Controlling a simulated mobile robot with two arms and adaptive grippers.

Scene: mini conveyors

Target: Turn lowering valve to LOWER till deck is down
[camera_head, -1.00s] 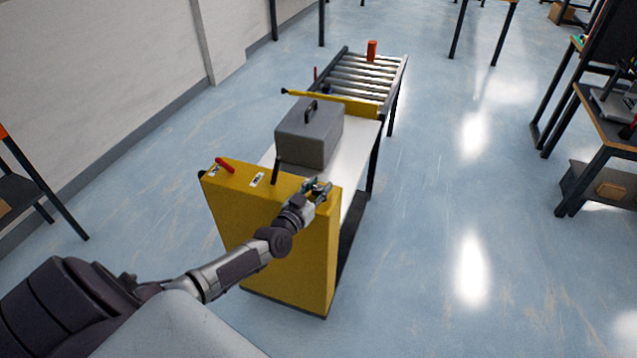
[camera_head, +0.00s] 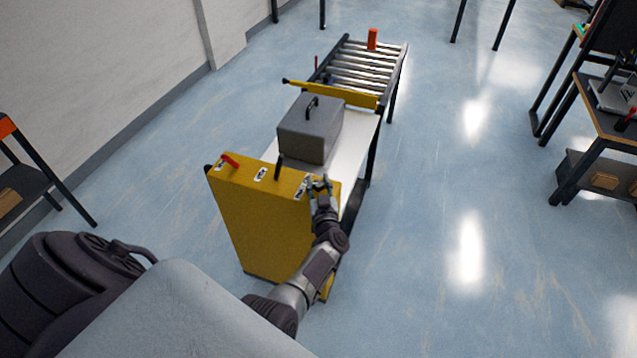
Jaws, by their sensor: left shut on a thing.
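My left gripper (camera_head: 321,183) is at the right end of the top of the yellow cabinet (camera_head: 250,225). It is shut on the lowering valve beside the rightmost label plate (camera_head: 302,187). The fingers hide most of the valve, so its exact setting cannot be read. The white deck (camera_head: 358,145) lies behind the cabinet and carries a grey case (camera_head: 308,135) with a dark handle. My right gripper is not in view.
A yellow bar (camera_head: 335,92) crosses the deck's far end, before a roller conveyor (camera_head: 365,68) bearing an orange-red object (camera_head: 372,39). Open floor (camera_head: 450,190) lies to the right.

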